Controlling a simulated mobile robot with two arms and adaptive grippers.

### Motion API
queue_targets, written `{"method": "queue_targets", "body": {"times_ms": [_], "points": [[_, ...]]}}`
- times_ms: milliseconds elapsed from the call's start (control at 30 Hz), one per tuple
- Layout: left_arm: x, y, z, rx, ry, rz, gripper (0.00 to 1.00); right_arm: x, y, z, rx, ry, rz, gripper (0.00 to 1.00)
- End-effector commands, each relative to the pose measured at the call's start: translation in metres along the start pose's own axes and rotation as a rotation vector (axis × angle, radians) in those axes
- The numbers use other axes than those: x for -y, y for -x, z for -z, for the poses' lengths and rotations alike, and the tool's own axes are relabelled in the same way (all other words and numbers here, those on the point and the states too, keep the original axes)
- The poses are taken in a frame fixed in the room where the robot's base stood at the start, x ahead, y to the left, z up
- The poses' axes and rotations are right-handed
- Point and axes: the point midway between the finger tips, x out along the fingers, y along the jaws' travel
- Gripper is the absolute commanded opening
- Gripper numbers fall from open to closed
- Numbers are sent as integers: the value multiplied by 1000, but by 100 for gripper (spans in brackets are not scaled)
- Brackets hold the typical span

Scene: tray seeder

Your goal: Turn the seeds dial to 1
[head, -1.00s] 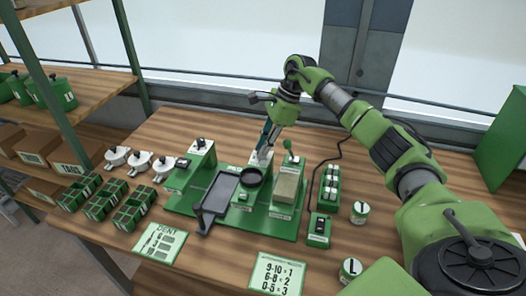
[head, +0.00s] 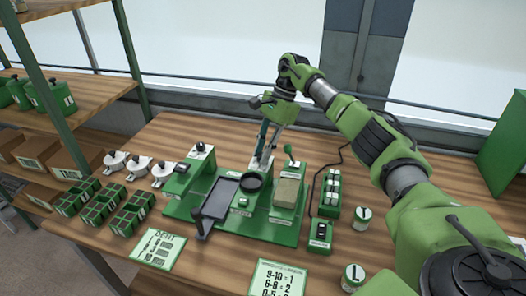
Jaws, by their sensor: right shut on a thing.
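The green tray seeder (head: 183,209) stands on the wooden table. My right gripper (head: 263,158) points down at the seeder's back, just behind the round black cup (head: 252,181). Its fingers are shut at a small post with a white sloped face (head: 255,165). The knob between the fingers is too small and covered to make out, so its setting cannot be read. Another white-faced post with a black knob (head: 201,148) stands at the seeder's back left, clear of the gripper. My left gripper is not in view.
A lever with a green ball (head: 288,149) stands close right of the gripper. A black tray (head: 217,198) lies at the seeder's middle. Cards (head: 278,279), white-lidded pots (head: 115,160) and green cell trays (head: 70,203) lie around it. A shelf stands left.

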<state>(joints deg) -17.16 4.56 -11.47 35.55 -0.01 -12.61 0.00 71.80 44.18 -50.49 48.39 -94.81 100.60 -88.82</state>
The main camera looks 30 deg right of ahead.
Motion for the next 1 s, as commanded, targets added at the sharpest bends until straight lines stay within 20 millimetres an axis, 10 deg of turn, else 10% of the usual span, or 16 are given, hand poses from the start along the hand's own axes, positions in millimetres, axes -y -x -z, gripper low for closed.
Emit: {"method": "queue_targets", "body": {"times_ms": [133, 167, 233, 667, 1000], "points": [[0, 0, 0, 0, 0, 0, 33, 1, 1, 0, 0, 1, 3, 0], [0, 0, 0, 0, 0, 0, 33, 1, 1, 0, 0, 1, 3, 23], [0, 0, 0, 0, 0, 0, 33, 1, 1, 0, 0, 1, 3, 35], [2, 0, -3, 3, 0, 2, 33, 1, 9, 0, 0, -1, 3, 35], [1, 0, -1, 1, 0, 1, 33, 1, 78, -1, 1, -1, 6, 35]]}}
